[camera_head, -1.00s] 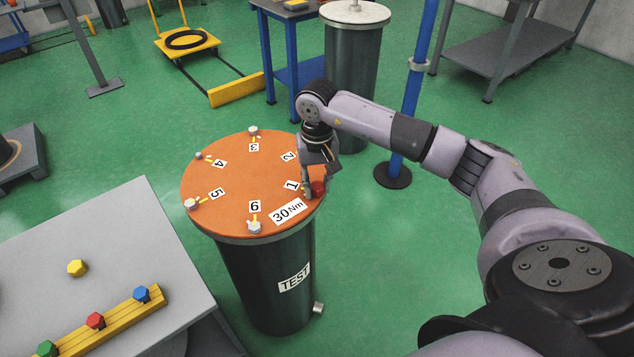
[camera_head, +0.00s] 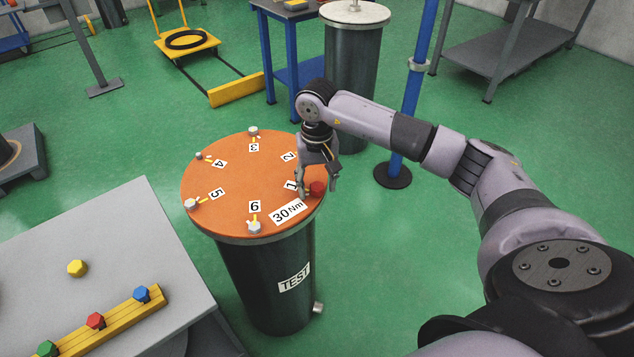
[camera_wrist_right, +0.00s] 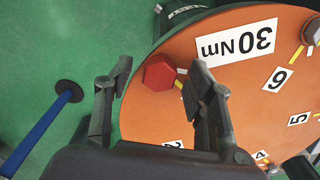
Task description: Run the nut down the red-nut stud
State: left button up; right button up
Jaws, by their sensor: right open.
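The red hex nut (camera_head: 317,188) sits at position 1, near the right edge of the orange flange lid (camera_head: 235,180). The stud under it is hidden. My right gripper (camera_head: 319,186) points down at the nut, open, with one finger on each side of it. In the right wrist view the red nut (camera_wrist_right: 159,74) lies between the spread fingers of the right gripper (camera_wrist_right: 150,82). A gap shows on its left side; the other finger is close to it, and I cannot tell whether they touch. My left gripper is not in view.
Grey nuts such as the one by label 6 (camera_head: 254,227) ring the lid. A grey table (camera_head: 130,235) at lower left bears a yellow nut (camera_head: 77,268) and a yellow rack (camera_head: 110,325) with colored nuts. A blue post (camera_head: 412,100) stands behind my right arm.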

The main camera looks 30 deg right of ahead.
aim_at(317, 186)
jog(key=shift+r+p, duration=1.85)
jog(key=shift+r, duration=1.65)
